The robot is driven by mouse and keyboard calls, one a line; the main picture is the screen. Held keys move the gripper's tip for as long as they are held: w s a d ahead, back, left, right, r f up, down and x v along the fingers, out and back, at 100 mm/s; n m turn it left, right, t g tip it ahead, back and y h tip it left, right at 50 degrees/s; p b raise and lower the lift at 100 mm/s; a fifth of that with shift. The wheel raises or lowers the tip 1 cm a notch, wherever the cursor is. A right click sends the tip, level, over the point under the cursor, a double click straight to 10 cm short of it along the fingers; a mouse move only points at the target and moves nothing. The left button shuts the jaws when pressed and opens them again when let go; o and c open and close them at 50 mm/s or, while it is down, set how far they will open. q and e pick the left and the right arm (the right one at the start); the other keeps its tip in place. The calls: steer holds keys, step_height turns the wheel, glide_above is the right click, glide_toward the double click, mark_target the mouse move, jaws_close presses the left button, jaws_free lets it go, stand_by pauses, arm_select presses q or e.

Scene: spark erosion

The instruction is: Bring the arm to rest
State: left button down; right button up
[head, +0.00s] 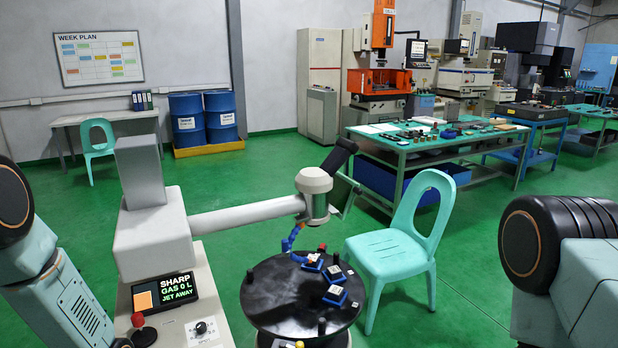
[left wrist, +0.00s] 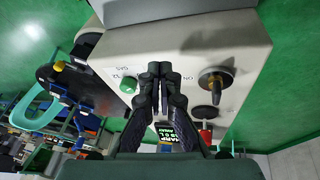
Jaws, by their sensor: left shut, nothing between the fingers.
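My left gripper (left wrist: 160,78) shows in the left wrist view, its dark fingers together and empty. It is in front of a pale machine panel (left wrist: 190,45) with a green button (left wrist: 128,84) and a black knob (left wrist: 215,80). Whether the fingertips touch the panel cannot be told. In the head view my left arm comes in at the lower left, beside the grey welding machine (head: 152,245) with its lit screen (head: 178,290). The left fingers are not clearly visible there. My right arm shows at the right edge; its gripper is out of view.
A black round table (head: 270,300) with blue-based pieces (head: 335,295) stands right of the machine. A red-topped lever (head: 138,320) sticks up from the machine. A turquoise chair (head: 400,250) stands beside the table. Green floor (head: 470,270) is clear at the right.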

arm_select(q)
steer(key=shift+m+g, duration=0.6)
steer(key=shift+m, duration=0.1)
steer(key=s+d+f+b, duration=0.2)
steer(key=s+f, duration=0.1)
steer(key=s, duration=0.2)
steer(key=s+d+f+b, duration=0.2)
steer(key=s+d+f, duration=0.1)
steer(key=s+f, duration=0.1)
steer(key=s+d+f+b, duration=0.2)
steer(key=s+f+b, duration=0.1)
steer(key=s, duration=0.3)
steer(key=shift+s+d+f, duration=0.1)
steer(key=shift+d+f, duration=0.15)
steer(key=s+d+f+g+b, duration=0.1)
steer(key=s+f+b, duration=0.3)
steer(key=s, duration=0.3)
steer(key=s+d+f+m+g+b, duration=0.1)
steer(key=s+f+g+b, duration=0.1)
steer(key=s+f+b, duration=0.2)
steer(key=s+b, duration=0.1)
steer(key=s, duration=0.2)
steer(key=shift+s+f+m+y+b, duration=0.3)
steer(key=shift+d, duration=0.1)
steer(key=shift+s, duration=0.1)
